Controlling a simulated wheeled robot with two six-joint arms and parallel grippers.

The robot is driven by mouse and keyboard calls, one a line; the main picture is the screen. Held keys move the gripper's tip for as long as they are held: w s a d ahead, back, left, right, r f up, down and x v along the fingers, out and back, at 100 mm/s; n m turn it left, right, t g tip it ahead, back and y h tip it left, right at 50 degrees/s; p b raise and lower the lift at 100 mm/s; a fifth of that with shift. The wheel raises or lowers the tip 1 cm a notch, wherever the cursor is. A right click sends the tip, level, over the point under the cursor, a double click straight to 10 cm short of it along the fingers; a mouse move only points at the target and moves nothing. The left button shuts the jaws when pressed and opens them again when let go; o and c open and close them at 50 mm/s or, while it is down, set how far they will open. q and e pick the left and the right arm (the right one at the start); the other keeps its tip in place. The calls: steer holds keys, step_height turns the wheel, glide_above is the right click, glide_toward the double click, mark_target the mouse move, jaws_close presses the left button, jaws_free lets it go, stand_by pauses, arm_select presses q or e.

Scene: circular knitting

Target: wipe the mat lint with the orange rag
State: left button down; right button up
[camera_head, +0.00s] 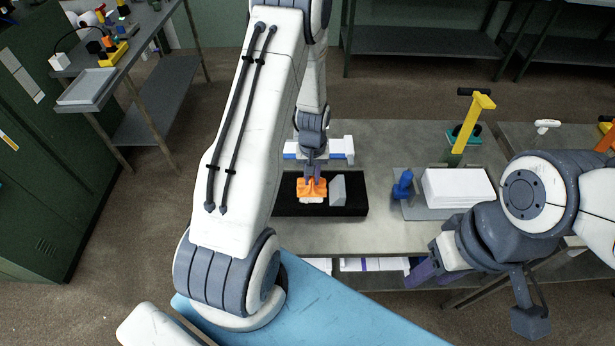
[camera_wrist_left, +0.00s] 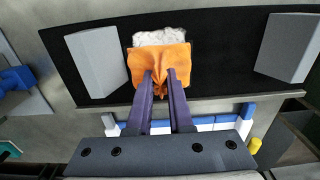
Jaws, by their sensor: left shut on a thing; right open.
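The orange rag (camera_head: 311,188) is pinched between the purple fingers of my left gripper (camera_head: 311,172). The rag also shows in the left wrist view (camera_wrist_left: 160,62), bunched around the fingertips. It is over the black mat (camera_head: 285,208). A white fluffy lint patch (camera_wrist_left: 161,37) sticks out past the rag's edge on the mat, and the rag seems to cover part of it. Whether the rag presses on the mat is hard to tell. My right gripper (camera_head: 422,272) is open and empty near the table's front edge, at the right.
A grey block (camera_head: 338,188) stands on the mat right of the rag; the wrist view shows grey blocks on both sides (camera_wrist_left: 95,58). Right of the mat are a blue part (camera_head: 403,184), a white stack (camera_head: 458,187) and a yellow-handled tool (camera_head: 470,120). White-and-blue pieces lie behind the mat.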

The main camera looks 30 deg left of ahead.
arm_select(q)
steer(key=shift+s+d+f, duration=0.1)
stand_by(0.3)
steer(key=shift+s, duration=0.25)
steer(key=shift+s+d, duration=0.1)
steer(key=shift+s, duration=0.1)
steer(key=shift+s+d, duration=0.45)
steer(key=shift+d, duration=0.05)
steer(key=shift+w+a, duration=0.1)
steer(key=shift+w+a, duration=0.45)
steer(key=shift+a, duration=0.25)
steer(key=shift+w+a, duration=0.4)
steer(key=shift+a, duration=0.3)
